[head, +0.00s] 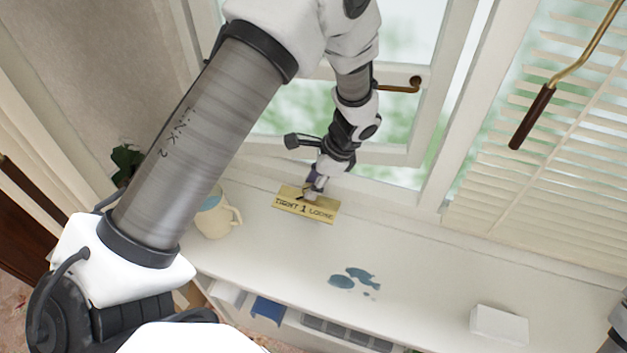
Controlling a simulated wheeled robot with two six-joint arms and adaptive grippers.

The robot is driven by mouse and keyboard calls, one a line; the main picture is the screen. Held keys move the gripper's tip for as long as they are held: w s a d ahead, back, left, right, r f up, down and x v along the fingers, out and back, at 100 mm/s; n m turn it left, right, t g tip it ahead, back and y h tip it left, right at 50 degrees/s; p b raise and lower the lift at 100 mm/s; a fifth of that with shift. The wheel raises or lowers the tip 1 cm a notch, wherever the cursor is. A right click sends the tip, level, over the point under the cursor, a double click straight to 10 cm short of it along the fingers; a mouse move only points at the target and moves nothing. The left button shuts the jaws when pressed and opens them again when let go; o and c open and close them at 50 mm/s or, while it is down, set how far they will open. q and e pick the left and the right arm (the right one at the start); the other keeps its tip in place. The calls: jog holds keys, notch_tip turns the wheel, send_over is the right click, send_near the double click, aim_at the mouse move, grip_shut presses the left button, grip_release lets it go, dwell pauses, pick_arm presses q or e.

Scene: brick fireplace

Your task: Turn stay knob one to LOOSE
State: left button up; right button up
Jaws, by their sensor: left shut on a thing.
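A yellow label plate (290,204) reading "TIGHT 1 LOOSE" lies on the white sill below the open window, TIGHT at its left and LOOSE at its right. My left gripper (313,190) reaches down from above to the far edge of this plate. It is shut on stay knob one, which the fingers mostly hide, so its pointer direction cannot be told. My right gripper is not in view; only a grey and dark part of my right arm shows at the lower right edge.
A cream mug (213,218) stands left of the plate. A brass window handle (402,86) is on the window frame. Blue spots (352,279) and a white box (499,325) are on the sill. A blind with a dark-handled crank (532,117) hangs right.

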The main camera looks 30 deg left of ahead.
pick_arm(q)
jog(key=n+p, duration=0.1)
jog(key=n, duration=0.1)
jog(key=n+g+h, duration=0.1)
jog(key=n, duration=0.2)
jog(key=shift+a+f+g+h+p, duration=0.1)
jog(key=shift+a+g+h+p, duration=0.05)
jog(key=shift+g+h+p, duration=0.2)
jog(key=n, duration=0.2)
jog(key=n+h+p, duration=0.1)
jog(key=n, duration=0.1)
jog(key=n+h, duration=0.1)
jog(key=shift+w+a+n+g, duration=0.15)
jog(key=shift+a+n+g, duration=0.1)
jog(key=shift+n, duration=0.15)
jog(key=n+h+p, duration=0.1)
jog(key=n, duration=0.1)
jog(key=n+h+p, duration=0.1)
jog(key=n, duration=0.2)
jog(key=shift+a+n, duration=0.2)
jog(key=shift+n, duration=0.1)
jog(key=n+t+h+p, duration=0.1)
jog(key=n, duration=0.1)
jog(key=n+p, duration=0.1)
jog(key=n, duration=0.2)
jog(key=shift+s+a+n+t+h, duration=0.2)
jog(key=shift+n+t+h, duration=0.1)
jog(key=shift+t+h, duration=0.1)
